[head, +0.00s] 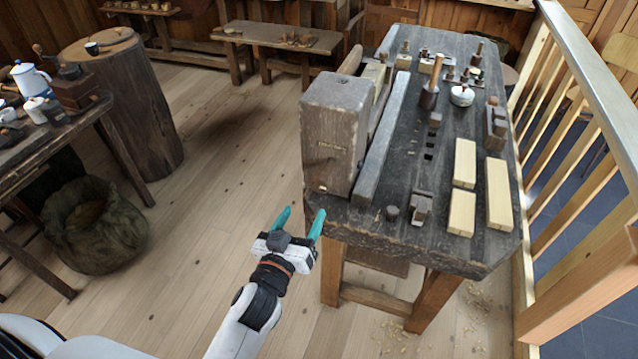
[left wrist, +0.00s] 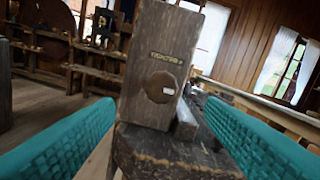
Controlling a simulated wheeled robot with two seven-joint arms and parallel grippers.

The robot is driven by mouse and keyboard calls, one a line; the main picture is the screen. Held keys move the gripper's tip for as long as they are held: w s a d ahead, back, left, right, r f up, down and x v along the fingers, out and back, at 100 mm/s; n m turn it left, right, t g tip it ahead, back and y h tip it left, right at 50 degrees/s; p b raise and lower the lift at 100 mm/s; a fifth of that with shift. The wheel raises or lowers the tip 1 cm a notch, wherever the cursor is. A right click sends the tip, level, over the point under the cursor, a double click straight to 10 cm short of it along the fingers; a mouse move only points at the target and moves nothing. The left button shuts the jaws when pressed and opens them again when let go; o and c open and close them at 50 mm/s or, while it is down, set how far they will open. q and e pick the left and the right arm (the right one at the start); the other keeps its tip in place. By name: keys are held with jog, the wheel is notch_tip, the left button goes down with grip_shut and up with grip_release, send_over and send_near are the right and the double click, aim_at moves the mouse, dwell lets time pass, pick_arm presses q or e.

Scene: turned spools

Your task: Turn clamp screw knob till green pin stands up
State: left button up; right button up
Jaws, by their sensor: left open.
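The clamp screw knob (left wrist: 158,86) shows in the left wrist view as a dark, many-sided wooden knob on the front face of an upright wooden block (left wrist: 146,30). A small pale mark sits on the knob's right part. The block also shows in the head view (head: 334,125), at the bench's near left end; I cannot make out the knob there. I see no green pin in either view. My left gripper (head: 300,219) is open and empty, with teal fingers, in front of the bench's near left corner. In the wrist view its fingers stand wide on both sides, apart from the knob.
The workbench (head: 400,180) carries pale wood blocks (head: 465,164), a mallet (head: 431,90) and several small tools. A railing (head: 590,110) runs along its right. A table (head: 45,135) and a sack (head: 95,225) stand at left. The floor (head: 210,190) between is clear.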

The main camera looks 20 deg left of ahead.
aim_at(319, 186)
pick_arm(q)
jog(key=w, duration=0.3)
jog(key=w+p, duration=0.1)
jog(key=w, duration=0.6)
jog(key=shift+w+d, duration=0.3)
jog(key=shift+w, duration=0.05)
pick_arm(e)
jog(key=shift+s+d+r, duration=0.2)
jog(key=shift+d+r, duration=0.3)
jog(key=shift+r, duration=0.3)
pick_arm(q)
jog(key=c, duration=1)
jog(key=shift+m, duration=0.3)
